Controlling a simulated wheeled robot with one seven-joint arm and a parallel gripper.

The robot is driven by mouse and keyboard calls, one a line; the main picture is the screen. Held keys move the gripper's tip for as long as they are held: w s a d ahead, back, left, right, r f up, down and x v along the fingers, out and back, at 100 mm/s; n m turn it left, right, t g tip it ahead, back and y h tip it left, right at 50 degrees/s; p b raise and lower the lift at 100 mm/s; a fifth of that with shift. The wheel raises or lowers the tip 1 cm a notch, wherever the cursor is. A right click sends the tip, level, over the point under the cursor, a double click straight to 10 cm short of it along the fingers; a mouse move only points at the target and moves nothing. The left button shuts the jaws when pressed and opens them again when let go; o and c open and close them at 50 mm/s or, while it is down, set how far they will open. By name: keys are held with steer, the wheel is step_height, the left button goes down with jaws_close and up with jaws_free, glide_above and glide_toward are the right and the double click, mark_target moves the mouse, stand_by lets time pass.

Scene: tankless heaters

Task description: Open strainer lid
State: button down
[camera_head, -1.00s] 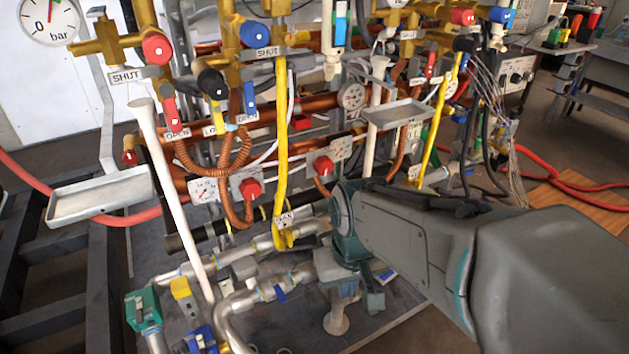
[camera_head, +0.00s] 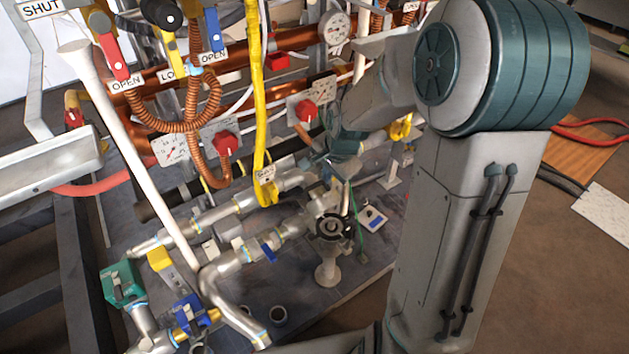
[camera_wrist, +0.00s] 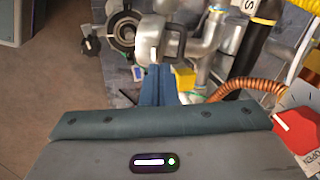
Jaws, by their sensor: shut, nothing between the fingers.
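In the head view, a metal strainer body (camera_head: 326,203) with a dark round part (camera_head: 329,226) at its front sits on the silver pipework. In the wrist view, the dark ring-shaped part (camera_wrist: 123,33) is at upper left, beside a grey loop-shaped handle (camera_wrist: 173,40). I cannot tell for certain which piece is the lid. My gripper (camera_wrist: 157,72) is shut and empty, its blue-grey fingertips just below the handle in the picture. Contact with the handle is unclear. In the head view my gripper (camera_head: 343,150) is partly hidden by my arm.
Red valve knobs (camera_head: 226,143), a yellow pipe (camera_head: 256,90) and coiled copper tubing (camera_head: 200,105) crowd the rig on the left. Teal (camera_head: 123,283) and blue (camera_head: 190,313) valves stand at lower left. Open floor (camera_head: 560,290) lies at right.

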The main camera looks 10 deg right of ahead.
steer(key=w+f+m, duration=0.1)
steer(key=w+f, duration=0.1)
steer(key=shift+w+f+m+t, duration=0.15)
steer(key=shift+w+m+t, duration=0.15)
steer(key=shift+w+m, duration=0.1)
steer(key=b+x, duration=0.4)
steer(key=x, duration=0.5)
steer(key=shift+w+a+f, duration=0.1)
steer(key=shift+a+f, duration=0.1)
steer(key=shift+f, duration=0.15)
steer(key=shift+d+r, duration=0.1)
